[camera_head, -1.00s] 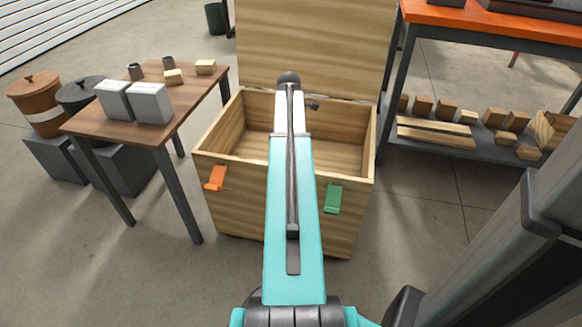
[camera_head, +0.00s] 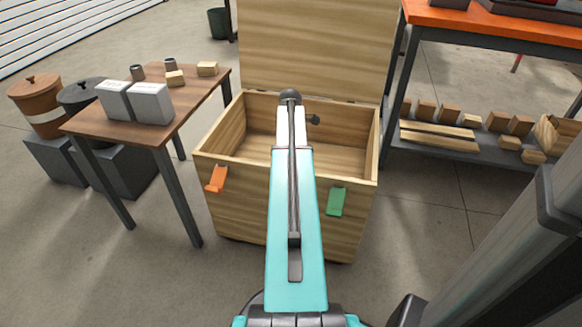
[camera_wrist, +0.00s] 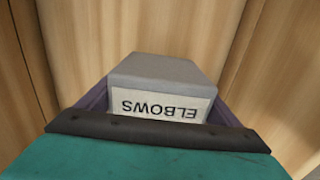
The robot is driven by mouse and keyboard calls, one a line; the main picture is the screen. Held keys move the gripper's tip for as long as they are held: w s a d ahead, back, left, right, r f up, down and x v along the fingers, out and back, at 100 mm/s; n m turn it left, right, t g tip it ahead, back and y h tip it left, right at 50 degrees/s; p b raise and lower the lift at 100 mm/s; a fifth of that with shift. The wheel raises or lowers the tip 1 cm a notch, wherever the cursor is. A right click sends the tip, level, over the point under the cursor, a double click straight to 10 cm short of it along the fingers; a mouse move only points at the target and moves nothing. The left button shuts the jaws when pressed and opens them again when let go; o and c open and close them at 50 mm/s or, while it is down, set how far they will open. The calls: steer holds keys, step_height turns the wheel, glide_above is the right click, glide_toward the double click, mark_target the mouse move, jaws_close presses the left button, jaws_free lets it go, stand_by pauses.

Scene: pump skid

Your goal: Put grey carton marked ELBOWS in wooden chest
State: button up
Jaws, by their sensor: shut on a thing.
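The grey carton marked ELBOWS (camera_wrist: 165,75) is in the wrist view, its white label upside down there. My gripper (camera_wrist: 160,100) is shut on it, with a purple finger along each side. Wooden boards show all around the carton in that view. The wooden chest (camera_head: 290,205) stands open in the head view, its lid raised at the back. My arm reaches over the chest's front wall, and its end is over the opening. The carton and gripper fingers are hidden behind my arm in the head view.
A brown table (camera_head: 115,128) at left holds two grey cartons (camera_head: 150,103), small cups and wooden blocks. Lidded bins (camera_head: 36,104) stand beyond it. At right, a shelf (camera_head: 470,146) under an orange bench (camera_head: 490,28) holds wooden blocks. Orange and green tags (camera_head: 336,201) are on the chest's front.

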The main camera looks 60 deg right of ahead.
steer(key=shift+f+b, duration=0.95)
steer(key=shift+f, duration=1.4)
steer(key=o, duration=1.4)
steer(key=shift+f, duration=0.15)
step_height(320, 180, up, 12)
steer(key=p, duration=0.5)
steer(key=shift+s+r, duration=0.1)
steer(key=shift+r, duration=0.15)
